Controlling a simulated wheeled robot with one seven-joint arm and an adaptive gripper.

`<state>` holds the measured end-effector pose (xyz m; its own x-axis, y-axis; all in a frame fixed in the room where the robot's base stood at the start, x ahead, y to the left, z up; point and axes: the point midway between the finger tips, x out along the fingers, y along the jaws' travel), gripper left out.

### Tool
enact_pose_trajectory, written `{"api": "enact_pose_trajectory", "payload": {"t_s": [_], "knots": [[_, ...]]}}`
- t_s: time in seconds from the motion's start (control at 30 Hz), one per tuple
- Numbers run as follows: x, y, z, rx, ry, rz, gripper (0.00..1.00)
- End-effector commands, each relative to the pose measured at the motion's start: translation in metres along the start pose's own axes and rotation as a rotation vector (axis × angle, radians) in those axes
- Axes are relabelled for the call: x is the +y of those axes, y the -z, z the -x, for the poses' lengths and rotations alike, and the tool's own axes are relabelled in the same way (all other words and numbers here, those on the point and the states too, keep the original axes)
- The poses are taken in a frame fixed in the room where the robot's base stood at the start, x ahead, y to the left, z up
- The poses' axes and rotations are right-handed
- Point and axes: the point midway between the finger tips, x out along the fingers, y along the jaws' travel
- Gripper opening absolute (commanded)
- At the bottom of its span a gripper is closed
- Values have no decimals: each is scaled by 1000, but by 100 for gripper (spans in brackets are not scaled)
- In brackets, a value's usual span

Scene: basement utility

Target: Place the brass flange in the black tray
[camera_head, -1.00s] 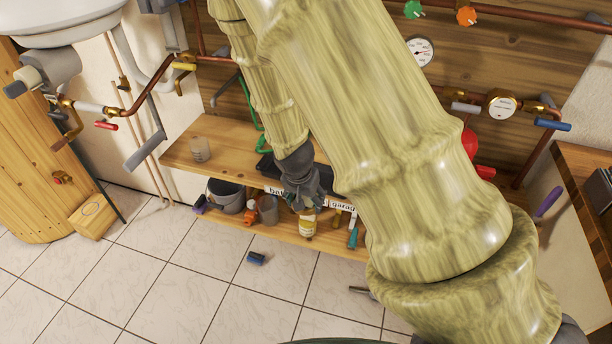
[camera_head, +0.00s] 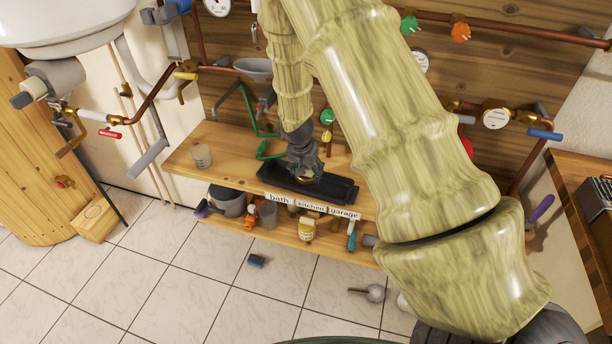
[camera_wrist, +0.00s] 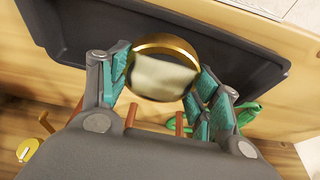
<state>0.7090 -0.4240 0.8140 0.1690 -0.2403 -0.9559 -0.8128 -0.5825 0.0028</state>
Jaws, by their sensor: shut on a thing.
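The brass flange (camera_wrist: 163,68) is between the teal finger pads of my gripper (camera_wrist: 163,85) in the wrist view. It shows as a gold ring with a pale face. My gripper is shut on it. The black tray (camera_head: 340,190) lies on the upper wooden shelf, and my gripper (camera_head: 305,175) is over its middle in the head view. In the wrist view the tray (camera_wrist: 245,58) spreads behind the flange. I cannot tell whether the flange touches the tray floor. In the head view my fingers mostly hide the flange.
A green hose (camera_head: 263,150) lies behind the tray. A clear cup (camera_head: 202,155) stands at the shelf's left. Labels (camera_head: 311,206) line the shelf's front edge. Copper pipes run along the wall behind.

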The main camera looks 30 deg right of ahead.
Motion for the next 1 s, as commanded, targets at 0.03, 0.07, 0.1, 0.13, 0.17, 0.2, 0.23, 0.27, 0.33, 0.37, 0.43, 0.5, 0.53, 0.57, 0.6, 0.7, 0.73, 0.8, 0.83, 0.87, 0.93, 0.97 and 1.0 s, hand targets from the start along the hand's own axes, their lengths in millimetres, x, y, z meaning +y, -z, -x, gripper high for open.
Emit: {"api": "enact_pose_trajectory", "payload": {"t_s": [0.03, 0.07, 0.1, 0.13, 0.17, 0.2, 0.23, 0.27, 0.33, 0.37, 0.43, 0.5, 0.53, 0.57, 0.6, 0.7, 0.73, 0.8, 0.83, 0.87, 0.93, 0.97, 1.0], "knots": [[-1, 2, 0, 0, 1, 0, 29], [-1, 2, -1, 0, 0, 0, 29], [-1, 2, -2, 0, 0, 1, 29], [-1, 1, -3, 0, 0, 1, 29], [-1, 1, -4, 0, 0, 1, 29], [-1, 0, -7, 0, -1, 2, 29], [-1, -1, -9, 0, -1, 2, 29], [-1, -2, -12, 0, -1, 2, 29], [-1, -4, -18, 0, 0, 3, 29], [-1, -5, -21, 0, -1, 3, 29], [-1, -7, -27, 0, -1, 2, 29], [-1, -8, -32, 0, -1, 3, 29], [-1, -9, -33, 0, 0, 3, 29], [-2, -9, -34, 0, 1, 2, 29], [-2, -9, -34, 1, 1, 1, 29], [-2, -9, -34, 1, 1, 1, 29], [-2, -9, -34, 1, 1, 1, 29], [-2, -9, -34, 1, 1, 1, 29], [-2, -9, -35, 0, 1, 1, 29], [-2, -10, -36, 0, 1, 1, 29], [-1, -10, -37, 0, 1, 2, 64], [-2, -10, -36, 0, 1, 1, 70], [-1, -10, -36, 0, 1, 2, 77]]}}
